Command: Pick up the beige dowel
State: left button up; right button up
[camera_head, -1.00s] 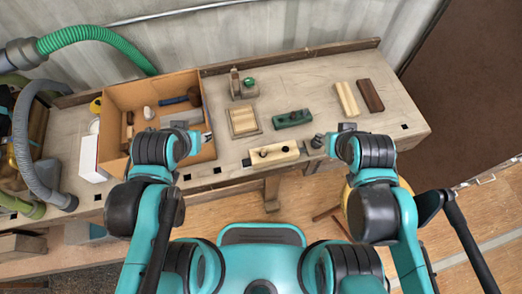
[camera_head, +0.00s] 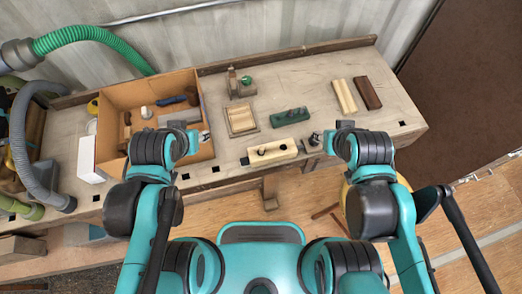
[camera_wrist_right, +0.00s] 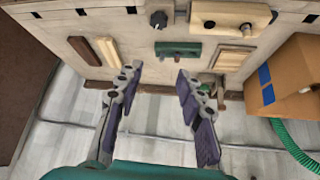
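No piece is clearly recognisable as the beige dowel. A small pale cylinder (camera_head: 146,112) in the cardboard box (camera_head: 201,99) at the left of the bench is a possible match, but it is too small to tell. A pale beige bar (camera_head: 344,96) lies flat at the bench's right. My right gripper (camera_head: 344,126) is over the bench's front edge; the right wrist view shows its fingers (camera_wrist_right: 158,76) apart and empty. My left gripper (camera_head: 204,136) is at the box's front right corner; its fingers are too small to read.
The bench (camera_head: 300,75) also holds a dark brown bar (camera_head: 368,93), a green block (camera_head: 290,117), a pale block with dark fittings (camera_head: 272,153), a framed wooden block (camera_head: 241,121), a small plane-like tool (camera_head: 239,84) and a dark knob (camera_head: 315,139). Hoses (camera_head: 95,36) crowd the left. The bench's back right is clear.

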jog(key=w+a+n+g+p, duration=0.2)
jog(key=w+a+n, duration=0.1)
jog(key=a+n, duration=0.15)
jog(key=n+g+p, duration=0.3)
jog(key=n+g, duration=0.2)
jog(key=n, duration=0.8)
send_over(262, 148)
jog(key=f, duration=0.7)
jog(key=shift+w+d, duration=0.2)
jog(key=shift+a+f, duration=0.25)
jog(key=shift+s+f+n, duration=0.1)
jog(key=shift+f+n, duration=0.15)
jog(key=shift+f, duration=0.1)
notch_tip(262, 148, down, 7)
jog(key=b, duration=0.3)
jog(key=shift+f, duration=0.1)
jog(key=shift+s, duration=0.1)
jog(key=shift+c, duration=0.2)
jog(key=c, duration=0.8)
